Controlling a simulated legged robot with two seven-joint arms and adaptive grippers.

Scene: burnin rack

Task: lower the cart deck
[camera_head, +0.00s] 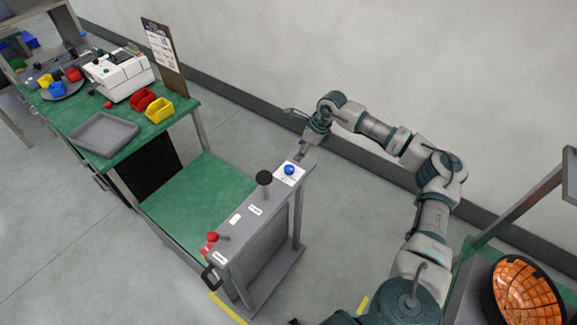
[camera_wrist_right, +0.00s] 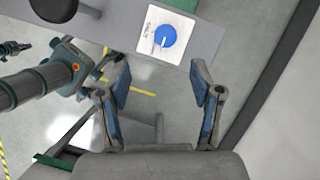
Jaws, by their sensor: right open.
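The cart has a green deck (camera_head: 195,192), low beside the workbench, and a grey upright console (camera_head: 258,232) at its right side. On the console top, a blue knob (camera_head: 289,169) sits on a white plate at the far end; a black ball-topped lever (camera_head: 264,178) stands nearer. A red control (camera_head: 212,237) is at the near end. My right gripper (camera_head: 303,152) is just beyond the blue knob. In the right wrist view, its open, empty fingers (camera_wrist_right: 162,92) point toward the blue knob (camera_wrist_right: 165,36), apart from it.
A green-topped workbench (camera_head: 91,130) holds a grey tray (camera_head: 104,134), a white machine (camera_head: 120,74), coloured bins and a clipboard (camera_head: 163,45). An orange-celled round item (camera_head: 524,292) is at the lower right. A wall runs behind my right arm. Floor between console and wall is clear.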

